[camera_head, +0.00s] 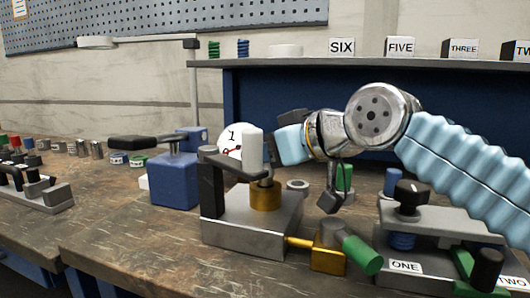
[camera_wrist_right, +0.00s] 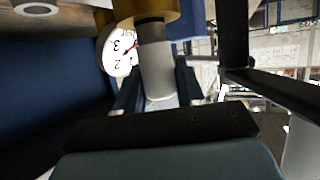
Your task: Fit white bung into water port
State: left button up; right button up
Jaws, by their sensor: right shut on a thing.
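The white bung (camera_head: 252,149) stands upright above a brass collar (camera_head: 265,197) on a grey metal fixture (camera_head: 250,228). My right gripper (camera_head: 272,148) reaches in from the right and is shut on the bung. I cannot tell how deep that end sits. No part is labelled as the water port. My left gripper is not in view.
A dark lever (camera_head: 235,163) on a post stands close left of the bung. A white dial (camera_head: 232,137) is behind it. A blue block (camera_head: 174,182) stands left. A green-ended elbow (camera_head: 357,250) and the fixture marked ONE (camera_head: 405,266) are at right.

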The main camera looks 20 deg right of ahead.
jog(key=shift+f+b, duration=0.55)
jog(key=shift+f, duration=0.15)
jog(key=o, duration=1.2)
jog(key=v, duration=1.4)
jog(key=shift+f, duration=0.1)
